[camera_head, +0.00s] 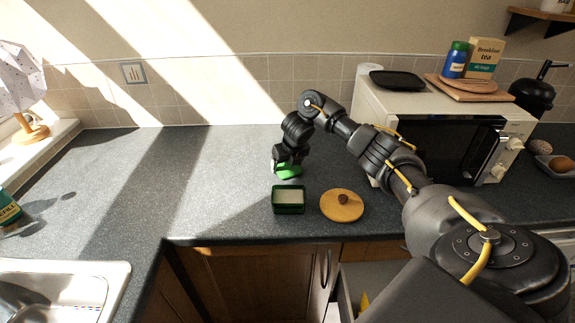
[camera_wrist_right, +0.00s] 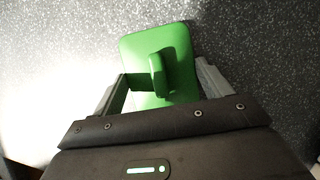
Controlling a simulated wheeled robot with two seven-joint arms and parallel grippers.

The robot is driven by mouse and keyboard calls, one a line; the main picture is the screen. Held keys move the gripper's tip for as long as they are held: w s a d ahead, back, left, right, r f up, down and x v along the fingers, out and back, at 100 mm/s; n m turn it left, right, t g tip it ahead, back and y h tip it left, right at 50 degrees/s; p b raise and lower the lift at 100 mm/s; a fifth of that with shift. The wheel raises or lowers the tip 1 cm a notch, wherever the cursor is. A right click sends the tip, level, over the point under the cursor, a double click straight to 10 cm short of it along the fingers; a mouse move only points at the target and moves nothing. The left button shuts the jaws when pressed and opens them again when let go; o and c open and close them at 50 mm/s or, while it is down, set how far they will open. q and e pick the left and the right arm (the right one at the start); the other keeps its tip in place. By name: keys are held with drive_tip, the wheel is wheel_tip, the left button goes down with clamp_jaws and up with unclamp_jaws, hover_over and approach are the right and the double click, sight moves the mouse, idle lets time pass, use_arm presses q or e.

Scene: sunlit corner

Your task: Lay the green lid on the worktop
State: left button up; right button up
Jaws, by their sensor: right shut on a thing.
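The green lid (camera_head: 288,171) is at my right gripper (camera_head: 284,164), over the dark speckled worktop (camera_head: 228,190), behind the green box. In the right wrist view the lid (camera_wrist_right: 178,52) shows its flat top and a raised handle between my right gripper's fingers (camera_wrist_right: 158,85). The right gripper is shut on the lid. I cannot tell whether the lid touches the worktop or hangs just above it. The open green box (camera_head: 288,208) with a pale inside stands in front of the lid. My left gripper is not in view.
A round wooden lid with a dark knob (camera_head: 341,205) lies right of the box. A microwave (camera_head: 440,125) carries a black tray (camera_head: 398,80) and a board with tea things. The sink (camera_head: 70,283) is at lower left. The worktop left of the gripper is clear.

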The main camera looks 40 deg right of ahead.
drive_tip(key=shift+r, duration=0.15)
drive_tip(key=shift+f, duration=0.25)
drive_tip(key=o, duration=1)
drive_tip(key=shift+r, duration=0.6)
drive_tip(key=p+v, duration=0.1)
drive_tip(key=v, duration=0.2)
drive_tip(key=p+v, duration=0.2)
drive_tip(key=v, duration=0.2)
drive_tip(key=p+v, duration=0.2)
drive_tip(key=v, duration=0.2)
drive_tip(key=shift+s+a+r, duration=0.1)
drive_tip(key=shift+s, duration=0.25)
